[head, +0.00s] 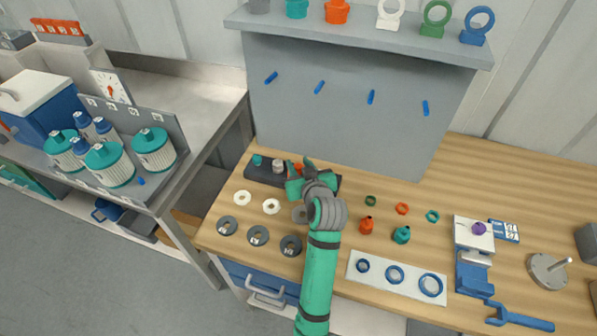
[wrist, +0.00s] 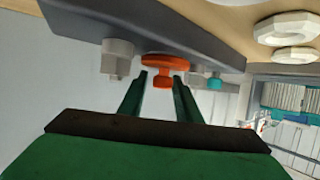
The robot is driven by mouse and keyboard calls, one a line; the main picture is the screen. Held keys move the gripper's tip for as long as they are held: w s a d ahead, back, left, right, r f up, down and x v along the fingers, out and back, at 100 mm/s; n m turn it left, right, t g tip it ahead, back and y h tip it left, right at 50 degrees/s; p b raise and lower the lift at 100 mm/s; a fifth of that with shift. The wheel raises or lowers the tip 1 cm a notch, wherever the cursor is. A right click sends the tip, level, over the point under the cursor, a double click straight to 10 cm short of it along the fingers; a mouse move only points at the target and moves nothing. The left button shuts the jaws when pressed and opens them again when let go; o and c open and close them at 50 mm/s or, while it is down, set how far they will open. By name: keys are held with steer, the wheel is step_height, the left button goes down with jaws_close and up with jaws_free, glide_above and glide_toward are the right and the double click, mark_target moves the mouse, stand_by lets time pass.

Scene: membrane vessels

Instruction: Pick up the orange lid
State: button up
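The orange lid (wrist: 166,63) has a wide disc and a small knob, and sits on the dark rack (wrist: 205,40) between a grey piece (wrist: 117,58) and a teal one (wrist: 214,82). In the head view the orange lid (head: 298,168) shows only partly beside my gripper (head: 298,178), on the dark rack (head: 262,178). In the wrist view my gripper (wrist: 160,80) is open, its fingertips apart and just short of the lid, with the knob lined up between them. I cannot tell whether either finger touches it.
White rings (head: 271,206) and grey rings (head: 258,236) lie in front of the rack. A grey panel (head: 350,110) rises behind. A white plate (head: 378,272) with blue rings lies near the front edge.

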mark_target(297, 164)
steer(key=shift+x, duration=1.85)
steer(key=shift+a+f, duration=0.1)
steer(key=c, duration=0.7)
steer(key=shift+s, duration=0.15)
jaws_close()
